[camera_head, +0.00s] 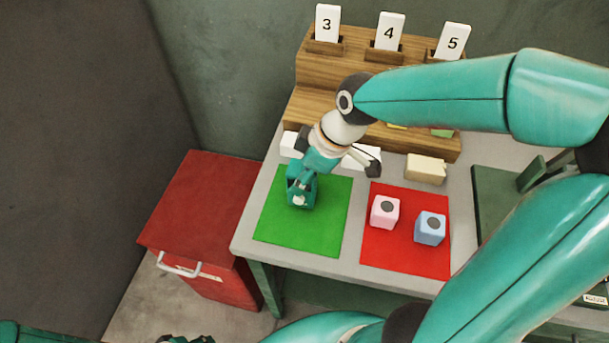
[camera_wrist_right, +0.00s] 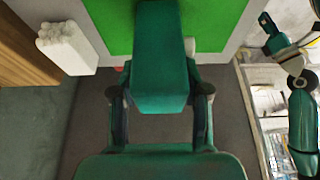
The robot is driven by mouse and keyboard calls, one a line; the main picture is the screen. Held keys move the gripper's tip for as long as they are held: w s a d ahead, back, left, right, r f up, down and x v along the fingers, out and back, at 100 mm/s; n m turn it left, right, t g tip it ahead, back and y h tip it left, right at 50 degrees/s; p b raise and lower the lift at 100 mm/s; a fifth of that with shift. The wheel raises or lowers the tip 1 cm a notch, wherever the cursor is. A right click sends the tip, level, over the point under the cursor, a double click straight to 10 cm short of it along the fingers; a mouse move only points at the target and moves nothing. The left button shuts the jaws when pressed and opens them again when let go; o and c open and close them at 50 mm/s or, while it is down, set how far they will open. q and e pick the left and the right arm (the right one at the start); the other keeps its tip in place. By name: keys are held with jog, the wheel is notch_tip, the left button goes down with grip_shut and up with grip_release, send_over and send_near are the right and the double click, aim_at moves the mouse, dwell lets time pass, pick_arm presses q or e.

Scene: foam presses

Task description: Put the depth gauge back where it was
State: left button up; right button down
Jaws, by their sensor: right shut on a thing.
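My right gripper (camera_head: 300,197) points down over the green mat (camera_head: 330,235) and is shut on a small pale thing (camera_head: 299,201). The fingers hide most of it; I take it for the depth gauge, but its shape cannot be made out. In the right wrist view a pale end (camera_wrist_right: 190,47) shows beside my teal gripper housing, with the green mat (camera_wrist_right: 220,25) beyond. I cannot tell whether the held thing touches the mat. My left gripper (camera_wrist_right: 272,38) shows at the right edge of the wrist view, too small to read its jaws.
A pink block (camera_head: 384,212) and a blue block (camera_head: 430,228) stand on the red mat (camera_head: 405,260). A cream block (camera_head: 425,168) and white blocks (camera_head: 292,145) lie before the wooden stepped rack (camera_head: 310,75) with number cards. A red cabinet (camera_head: 205,205) stands left of the table.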

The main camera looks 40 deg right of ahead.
jog(key=shift+f, duration=0.6)
jog(key=c, duration=0.6)
grip_release()
jog(key=shift+o, duration=0.2)
jog(key=shift+d+r, duration=0.1)
jog(key=shift+r, duration=0.3)
jog(key=v, duration=1.1)
jog(key=shift+s, duration=0.2)
